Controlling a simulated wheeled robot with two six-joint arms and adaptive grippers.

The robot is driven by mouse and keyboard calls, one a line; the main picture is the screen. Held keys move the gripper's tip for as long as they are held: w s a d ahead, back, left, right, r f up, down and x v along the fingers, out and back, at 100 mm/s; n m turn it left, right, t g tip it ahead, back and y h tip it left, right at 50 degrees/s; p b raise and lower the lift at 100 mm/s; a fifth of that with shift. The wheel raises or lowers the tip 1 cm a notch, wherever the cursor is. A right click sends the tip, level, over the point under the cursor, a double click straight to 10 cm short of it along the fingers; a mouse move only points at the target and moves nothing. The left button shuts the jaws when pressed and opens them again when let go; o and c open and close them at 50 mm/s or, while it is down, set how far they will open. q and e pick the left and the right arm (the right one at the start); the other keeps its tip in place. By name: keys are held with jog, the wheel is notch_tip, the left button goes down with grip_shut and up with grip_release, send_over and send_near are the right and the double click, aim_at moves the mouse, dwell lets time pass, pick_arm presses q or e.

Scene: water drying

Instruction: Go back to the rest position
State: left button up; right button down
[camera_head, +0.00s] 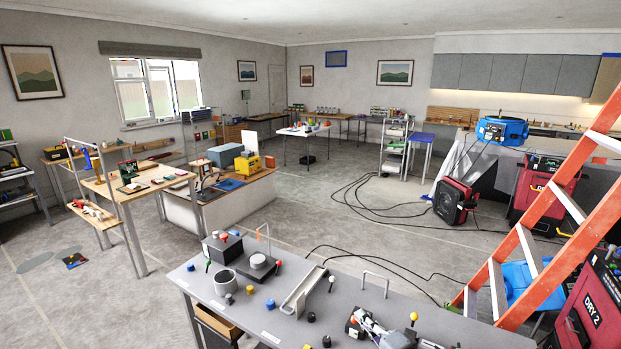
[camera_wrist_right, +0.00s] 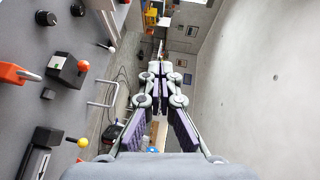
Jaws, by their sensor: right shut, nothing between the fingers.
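My right gripper (camera_head: 362,318) shows at the bottom edge of the head view, over the front of the grey bench (camera_head: 240,318). In the right wrist view the fingers of my right gripper (camera_wrist_right: 160,70) come together, shut and empty. It is apart from the knobs and blocks, which lie to the left in that view. My left gripper is not in view.
The grey bench carries a metal channel (camera_head: 303,292), a black box (camera_head: 222,246), a yellow-knobbed lever (camera_head: 413,317) and several small knobs. An orange ladder (camera_head: 560,215) stands to the right. Black cables (camera_head: 360,200) cross the floor behind the bench.

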jog(key=s+d+f+n+g+h, duration=0.1)
jog(key=s+f+n+g, duration=0.35)
jog(key=s, duration=0.25)
jog(key=s+f+n+g+h, duration=0.25)
jog(key=s+f+n, duration=0.2)
jog(key=s, duration=0.35)
jog(key=s+d+n+g+h, duration=0.4)
jog(key=s+d, duration=0.5)
jog(key=s, duration=0.3)
notch_tip(320, 180, down, 31)
jog(key=s+d+g+b, duration=0.1)
jog(key=s+d+b, duration=0.15)
jog(key=b, duration=0.25)
jog(key=s+d+f+g+b, duration=0.1)
jog(key=s+f+b, duration=0.4)
jog(key=s+f, duration=1.3)
notch_tip(320, 180, down, 4)
jog(key=shift+s+d+f+m+g, duration=0.1)
jog(key=shift+s+d+m+g, duration=0.05)
jog(key=shift+s+m+g, duration=0.2)
jog(key=shift+w+h, duration=0.1)
jog(key=shift+h, duration=0.15)
